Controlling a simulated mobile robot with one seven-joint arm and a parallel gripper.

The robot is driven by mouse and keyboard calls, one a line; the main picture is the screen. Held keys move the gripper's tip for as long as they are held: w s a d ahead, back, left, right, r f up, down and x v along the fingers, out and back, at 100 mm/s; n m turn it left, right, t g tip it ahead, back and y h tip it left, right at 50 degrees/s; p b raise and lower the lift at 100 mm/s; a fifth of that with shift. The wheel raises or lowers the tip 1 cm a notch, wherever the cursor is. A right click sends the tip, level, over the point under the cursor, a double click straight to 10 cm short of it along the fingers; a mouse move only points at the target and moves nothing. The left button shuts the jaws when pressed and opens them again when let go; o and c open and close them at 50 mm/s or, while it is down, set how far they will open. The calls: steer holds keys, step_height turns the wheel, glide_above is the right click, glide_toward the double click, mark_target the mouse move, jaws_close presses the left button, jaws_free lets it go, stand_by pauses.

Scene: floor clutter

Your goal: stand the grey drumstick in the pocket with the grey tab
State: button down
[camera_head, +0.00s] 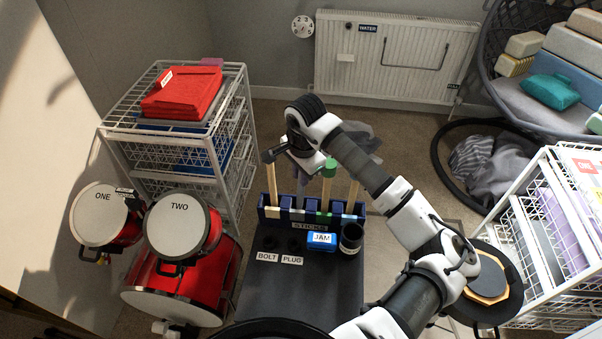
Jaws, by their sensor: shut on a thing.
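The blue rack (285,215) labelled STICKS stands on the dark bench top and has several pockets with small coloured tabs. My gripper (275,153) is at the rack's left end, shut on the dark-tipped grey drumstick (271,185) near its top. That stick is nearly upright, its lower end at the leftmost pocket; I cannot tell whether it is inside or in front. A green-tipped drumstick (328,180) stands in a pocket with a green tab (323,218). Another pale stick (353,193) stands at the right, its top hidden by my arm. The grey tab is too small to pick out surely.
A blue JAM box (321,240) and a dark cup (351,239) stand before the rack, near BOLT and PLUG labels (279,258). Red drums (197,280) and a white wire basket unit (225,130) are at the left. The bench front (300,295) is clear.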

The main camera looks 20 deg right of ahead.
steer(key=c, duration=1.3)
jaws_free()
steer(key=shift+o, duration=0.2)
step_height(320, 180, up, 14)
steer(key=s+b, duration=0.1)
steer(key=b, duration=0.1)
steer(key=shift+s+b, duration=0.35)
steer(key=shift+b, duration=0.05)
steer(key=shift+d+f, duration=0.1)
steer(key=shift+f, duration=0.05)
